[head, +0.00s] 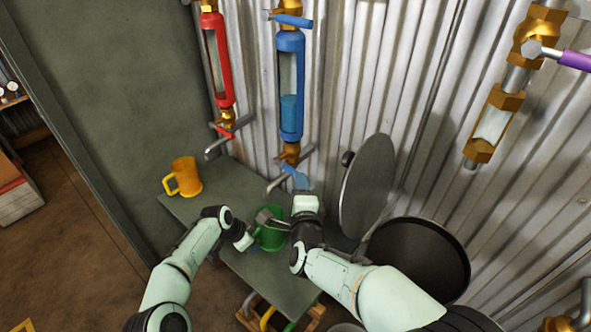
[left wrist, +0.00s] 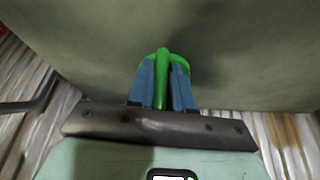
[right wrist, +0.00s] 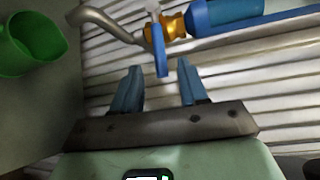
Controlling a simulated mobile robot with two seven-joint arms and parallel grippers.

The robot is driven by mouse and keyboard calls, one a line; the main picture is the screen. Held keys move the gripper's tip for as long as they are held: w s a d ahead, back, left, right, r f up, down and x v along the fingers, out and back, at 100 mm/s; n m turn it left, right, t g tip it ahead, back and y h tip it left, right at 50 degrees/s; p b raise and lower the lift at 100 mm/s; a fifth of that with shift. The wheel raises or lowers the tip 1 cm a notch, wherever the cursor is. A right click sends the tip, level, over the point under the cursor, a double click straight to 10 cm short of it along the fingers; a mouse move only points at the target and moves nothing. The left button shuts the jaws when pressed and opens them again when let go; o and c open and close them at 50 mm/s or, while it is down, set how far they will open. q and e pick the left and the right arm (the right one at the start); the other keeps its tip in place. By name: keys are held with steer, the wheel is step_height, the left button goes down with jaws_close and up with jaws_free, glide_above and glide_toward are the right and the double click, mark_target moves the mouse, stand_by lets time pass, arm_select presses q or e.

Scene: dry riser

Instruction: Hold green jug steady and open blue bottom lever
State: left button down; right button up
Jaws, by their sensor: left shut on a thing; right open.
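The green jug (head: 269,238) stands on the grey-green table below the blue sight tube (head: 290,85). My left gripper (head: 248,236) is shut on its handle, which shows between the fingers in the left wrist view (left wrist: 162,80). The blue bottom lever (head: 297,178) is below the tube's brass valve (head: 289,154), beside the metal spout (head: 277,184). In the right wrist view the blue lever (right wrist: 160,52) points down toward the gap between the fingers. My right gripper (right wrist: 160,88) is open around empty space, just short of the lever. The jug (right wrist: 32,42) is at that view's left.
An orange jug (head: 184,177) stands on the table (head: 215,205) at left, near the red sight tube (head: 217,60). A dark round bin (head: 425,250) with a raised lid (head: 368,185) is right of my right gripper. Corrugated wall stands behind.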

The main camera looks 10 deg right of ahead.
steer(key=w+f, duration=0.1)
steer(key=w, duration=0.7)
steer(key=shift+d, duration=0.35)
steer(key=shift+w, duration=0.1)
jaws_close()
